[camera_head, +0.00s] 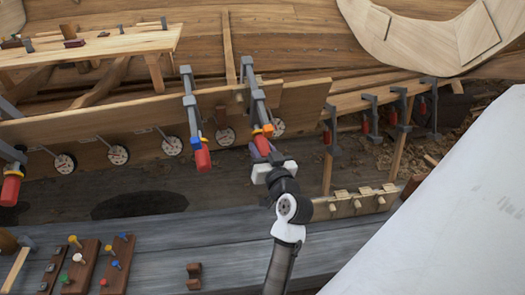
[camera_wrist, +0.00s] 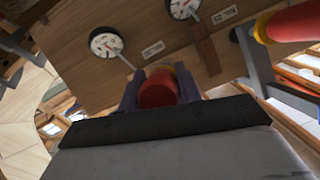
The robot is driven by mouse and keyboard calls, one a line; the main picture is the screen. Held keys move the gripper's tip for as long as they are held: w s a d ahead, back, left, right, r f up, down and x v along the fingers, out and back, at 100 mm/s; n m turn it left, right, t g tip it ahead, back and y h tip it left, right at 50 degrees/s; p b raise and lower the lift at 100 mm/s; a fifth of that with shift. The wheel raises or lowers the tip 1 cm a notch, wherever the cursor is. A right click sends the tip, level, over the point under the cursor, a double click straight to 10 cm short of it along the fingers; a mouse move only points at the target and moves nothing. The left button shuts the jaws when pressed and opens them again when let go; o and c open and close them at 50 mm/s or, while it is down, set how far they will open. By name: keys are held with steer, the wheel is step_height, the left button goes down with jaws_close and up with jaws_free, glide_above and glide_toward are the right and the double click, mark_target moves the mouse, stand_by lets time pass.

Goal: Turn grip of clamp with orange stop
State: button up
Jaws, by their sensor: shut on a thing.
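The clamp with the orange stop (camera_head: 267,130) hangs on the upper edge of the plank, right of centre in the head view. Its grey bar (camera_head: 258,105) runs down towards me. My gripper (camera_head: 264,158) is at its lower end and covers most of its grip. In the wrist view, the red grip (camera_wrist: 158,92) sits between the two dark fingers of my gripper (camera_wrist: 159,84), which are shut on it. A little orange-yellow shows just behind the grip there.
A neighbouring clamp with a blue stop and red grip (camera_head: 202,160) hangs close on the left. Round dials (camera_head: 172,146) line the plank (camera_head: 95,125). Several red-gripped clamps (camera_head: 421,107) stand right. Another red grip (camera_wrist: 295,22) is near my gripper. A grey bench (camera_head: 150,235) lies in front.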

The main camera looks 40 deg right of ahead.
steer(key=shift+m+t+y+b, duration=0.6)
steer(key=shift+m+y+b, duration=0.2)
steer(key=shift+m, duration=0.4)
steer(key=shift+a+m+t+y+b, duration=0.1)
steer(key=shift+m+t+y+b, duration=0.35)
steer(key=shift+m+y, duration=0.4)
steer(key=shift+r+m, duration=0.1)
steer(key=shift+m, duration=0.15)
steer(key=o, duration=1)
steer(key=s+a+f+b, duration=0.1)
steer(key=s+a+b, duration=0.1)
steer(key=s, duration=1.1)
steer(key=shift+s+f+b, duration=0.3)
steer(key=shift+b, duration=0.25)
